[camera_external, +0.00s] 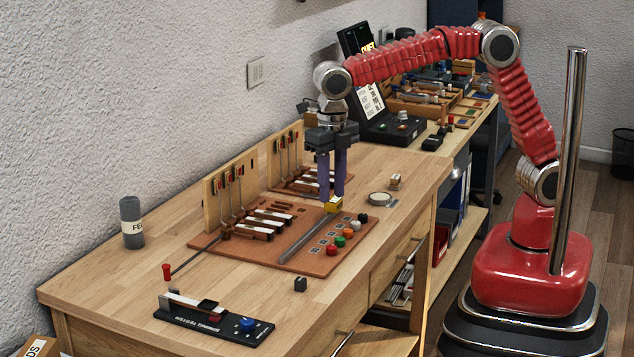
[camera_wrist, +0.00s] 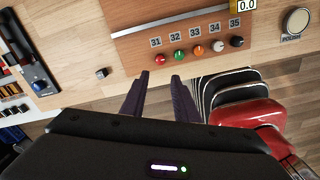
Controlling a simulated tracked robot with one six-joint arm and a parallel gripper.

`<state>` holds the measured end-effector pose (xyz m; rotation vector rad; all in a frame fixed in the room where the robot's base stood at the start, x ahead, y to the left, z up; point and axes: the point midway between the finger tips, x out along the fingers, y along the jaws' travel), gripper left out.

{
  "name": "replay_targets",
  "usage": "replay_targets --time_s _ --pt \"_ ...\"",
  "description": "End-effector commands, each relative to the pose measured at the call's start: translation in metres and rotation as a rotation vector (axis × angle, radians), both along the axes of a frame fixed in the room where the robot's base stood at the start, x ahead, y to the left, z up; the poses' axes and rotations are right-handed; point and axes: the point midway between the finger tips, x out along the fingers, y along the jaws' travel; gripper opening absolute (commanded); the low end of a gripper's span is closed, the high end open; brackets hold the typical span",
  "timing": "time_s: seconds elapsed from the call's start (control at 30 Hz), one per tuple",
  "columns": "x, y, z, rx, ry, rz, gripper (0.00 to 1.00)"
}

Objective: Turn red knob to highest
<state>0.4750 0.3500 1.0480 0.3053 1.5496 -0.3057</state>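A round red knob (camera_external: 331,249) is at the near end of a row of coloured knobs on the brown board (camera_external: 290,265). In the wrist view the red knob (camera_wrist: 160,59) sits below the label 31, a little beyond my fingertips. The red knob is apart from the fingers. Its marking is too small to read.
Green (camera_external: 340,240), orange, white and black knobs follow in the row. A spring tester (camera_external: 213,319) with a blue knob and a small dark cube (camera_external: 300,284) are at the front. Wooden panels with hammers stand behind.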

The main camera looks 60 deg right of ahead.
Motion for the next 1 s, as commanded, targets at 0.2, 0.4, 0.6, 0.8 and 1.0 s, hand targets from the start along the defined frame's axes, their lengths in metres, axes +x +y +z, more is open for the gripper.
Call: replay_targets --time_s 0.2,0.4,0.6,0.8,1.0 --pt "0.0 0.0 0.0 0.0 0.0 -0.002 0.28" --pt "0.0 0.0 -0.009 -0.001 0.001 -0.003 0.28" --pt "-0.001 -0.001 -0.034 -0.002 0.003 -0.003 0.28" --pt "-0.001 0.0 -0.065 -0.002 0.003 -0.003 0.28" --pt "0.0 0.0 -0.096 -0.001 0.002 -0.004 0.28"
